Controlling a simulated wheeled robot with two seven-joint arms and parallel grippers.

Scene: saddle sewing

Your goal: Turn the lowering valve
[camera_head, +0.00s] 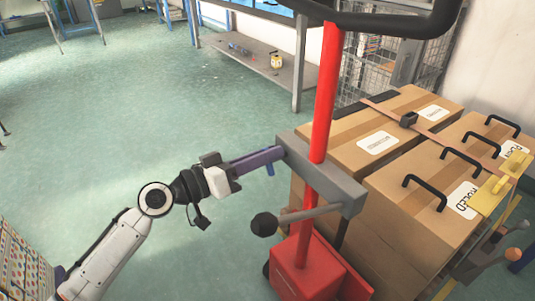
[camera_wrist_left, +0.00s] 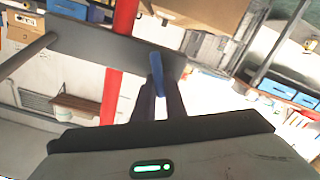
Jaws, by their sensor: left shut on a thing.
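The lowering valve seems to be the small blue handle (camera_head: 270,169) by the grey bracket (camera_head: 335,187) on the red mast (camera_head: 326,90). Only a short blue end shows below my fingers in the head view. In the left wrist view the blue handle (camera_wrist_left: 156,70) stands between my fingertips, in front of the grey bracket (camera_wrist_left: 90,45). My left gripper (camera_head: 265,157) reaches in from the left, with its long purple-grey fingers shut on the blue handle. The fingers also show in the left wrist view (camera_wrist_left: 157,98). My right gripper is in neither view.
A grey lever with a black ball (camera_head: 264,224) sticks out below my left gripper. A black handlebar (camera_head: 385,18) tops the mast, above a red base (camera_head: 310,268). Cardboard boxes (camera_head: 400,195) stand right of the mast. The green floor (camera_head: 130,110) at left is clear.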

